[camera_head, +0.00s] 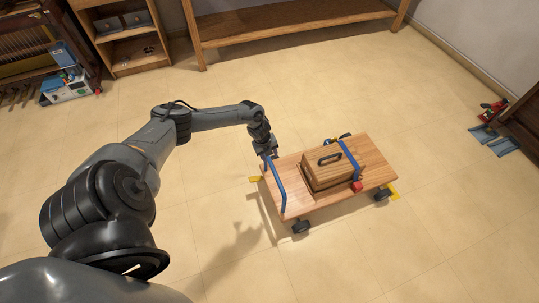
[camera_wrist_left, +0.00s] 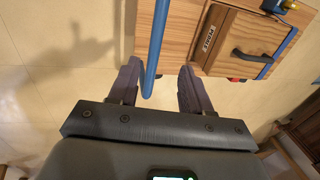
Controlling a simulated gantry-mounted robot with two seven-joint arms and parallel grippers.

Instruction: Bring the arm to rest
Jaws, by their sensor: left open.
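My left gripper (camera_head: 268,155) is at the left end of a wooden cart, close to its blue push handle (camera_head: 276,183). In the left wrist view the gripper (camera_wrist_left: 160,88) is open, with its two dark fingers apart. The blue handle (camera_wrist_left: 156,45) shows in the gap between the fingers there; I cannot tell whether it touches them. My left arm (camera_head: 150,145) reaches in from the left, bent at the elbow. My right gripper is not in view.
The cart (camera_head: 298,207) stands on pale floor tiles and carries a wooden box (camera_head: 327,170) with a dark handle, held by a blue strap. A bench (camera_head: 290,25) and open cabinet (camera_head: 127,40) stand at the back. Blue and red items (camera_head: 492,138) lie at right. Front floor is clear.

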